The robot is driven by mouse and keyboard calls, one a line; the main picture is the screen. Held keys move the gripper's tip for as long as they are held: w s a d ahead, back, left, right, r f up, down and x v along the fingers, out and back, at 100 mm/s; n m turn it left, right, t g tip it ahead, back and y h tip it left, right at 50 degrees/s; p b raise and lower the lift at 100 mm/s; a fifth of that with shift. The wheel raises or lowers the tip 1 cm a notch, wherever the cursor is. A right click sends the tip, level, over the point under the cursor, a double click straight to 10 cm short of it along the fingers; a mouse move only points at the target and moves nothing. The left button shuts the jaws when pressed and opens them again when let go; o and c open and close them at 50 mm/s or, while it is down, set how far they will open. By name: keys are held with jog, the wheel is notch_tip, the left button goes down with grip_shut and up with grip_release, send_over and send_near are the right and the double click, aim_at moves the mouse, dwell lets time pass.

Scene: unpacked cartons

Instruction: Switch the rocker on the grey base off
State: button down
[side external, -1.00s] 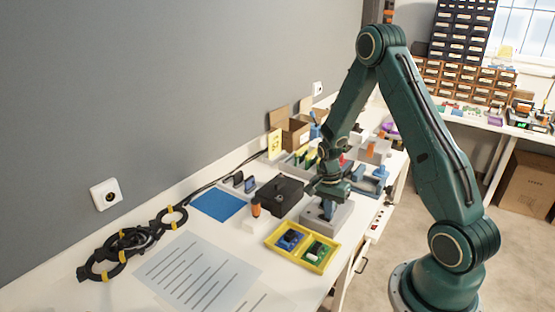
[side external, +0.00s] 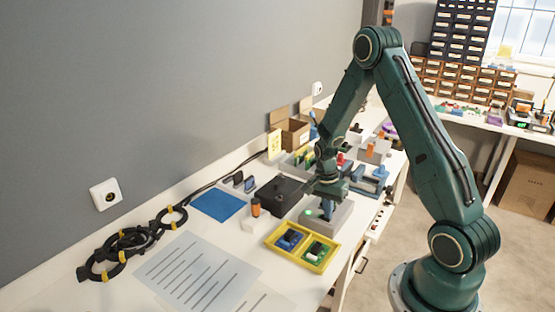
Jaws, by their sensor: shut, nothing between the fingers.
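The grey base (side external: 340,221) is a block on the white bench, right behind the yellow tray. A small bright green light (side external: 308,212) shows at the left of its top. My gripper (side external: 327,213) points down over the base with its fingers shut and empty. The fingertips are at or just above the top of the base; I cannot tell if they touch it. The rocker is hidden or too small to make out behind the fingers, so its tilt cannot be read.
The yellow tray (side external: 274,242) with blue and green parts is in front of the base. A black box (side external: 280,193) and an orange-topped piece (side external: 255,208) stand to the left. Blue-grey fixtures (side external: 369,183) stand behind at right. Papers (side external: 195,272) lie at the front left.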

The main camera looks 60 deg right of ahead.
aim_at(323, 216)
jog(key=shift+w+a+f, duration=0.1)
jog(key=shift+w+f, duration=0.3)
jog(key=shift+r, duration=0.1)
jog(key=shift+w+r, duration=0.1)
jog(key=shift+r, duration=0.3)
notch_tip(323, 216, up, 14)
dwell(0.4)
jog(key=shift+f, duration=0.1)
jog(key=shift+w, duration=0.15)
jog(key=shift+w, duration=0.15)
